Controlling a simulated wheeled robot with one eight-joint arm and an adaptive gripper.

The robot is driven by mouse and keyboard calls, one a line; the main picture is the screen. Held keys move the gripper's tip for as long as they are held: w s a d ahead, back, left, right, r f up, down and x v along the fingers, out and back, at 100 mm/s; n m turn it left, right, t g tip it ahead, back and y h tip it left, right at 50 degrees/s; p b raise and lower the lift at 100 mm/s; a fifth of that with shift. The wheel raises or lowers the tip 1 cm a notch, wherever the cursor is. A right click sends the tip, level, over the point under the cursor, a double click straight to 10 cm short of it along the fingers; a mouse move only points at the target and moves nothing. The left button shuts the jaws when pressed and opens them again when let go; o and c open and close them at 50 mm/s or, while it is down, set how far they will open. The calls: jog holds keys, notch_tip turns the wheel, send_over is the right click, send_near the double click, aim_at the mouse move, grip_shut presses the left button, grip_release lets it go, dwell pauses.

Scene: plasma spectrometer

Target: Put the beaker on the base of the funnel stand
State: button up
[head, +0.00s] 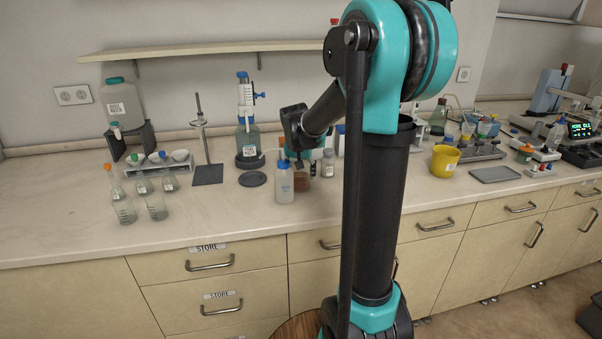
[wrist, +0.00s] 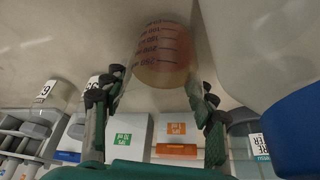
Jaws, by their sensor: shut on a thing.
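The beaker (wrist: 163,58), clear with printed graduations and orange-brown liquid, sits between my gripper's two fingers (wrist: 154,98) in the wrist view. The gripper is shut on it. In the head view the beaker (head: 302,183) shows low over the counter behind a white bottle; I cannot tell whether it touches the counter. My gripper (head: 301,160) is partly hidden there by the bottle and my arm. The funnel stand (head: 203,140) stands to the left, with a thin upright rod and a flat dark base (head: 207,175) that looks bare.
A white wash bottle with blue cap (head: 284,185) stands close in front of the beaker. A round dark plate (head: 253,179) and a blue-topped dispenser bottle (head: 247,125) stand between beaker and stand. Glassware (head: 156,206) stands left. The counter front is clear.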

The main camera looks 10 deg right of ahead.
jog(key=o, duration=0.9)
jog(key=shift+f, duration=0.1)
jog(key=o, duration=0.5)
jog(key=shift+c, duration=0.2)
